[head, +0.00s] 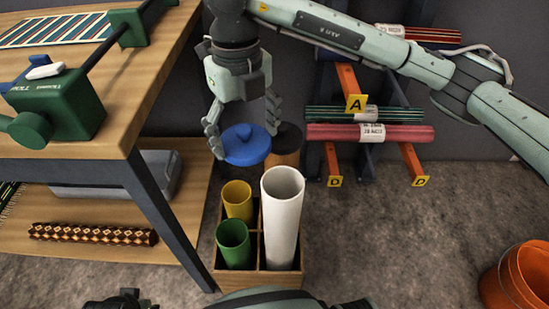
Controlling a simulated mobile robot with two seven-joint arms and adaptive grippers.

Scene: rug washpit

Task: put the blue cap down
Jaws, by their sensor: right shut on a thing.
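My right gripper (243,138) reaches down from the top of the head view and is shut on the blue cap (246,146). The cap is a round disc with a raised knob, held between the fingers. It hangs above and behind a wooden divided box (260,272) in the picture. A yellow tube (238,199), a green tube (233,243) and a taller white tube (283,215) stand upright in the box. Their tops look open. My left gripper does not show clearly in this view.
A dark-topped brown round thing (287,140) stands just right of the cap. A wooden workbench (150,85) with a green device (62,105) and a lower shelf is at left. A rack of rolled rugs (370,133) is behind; an orange bucket (522,280) stands at right.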

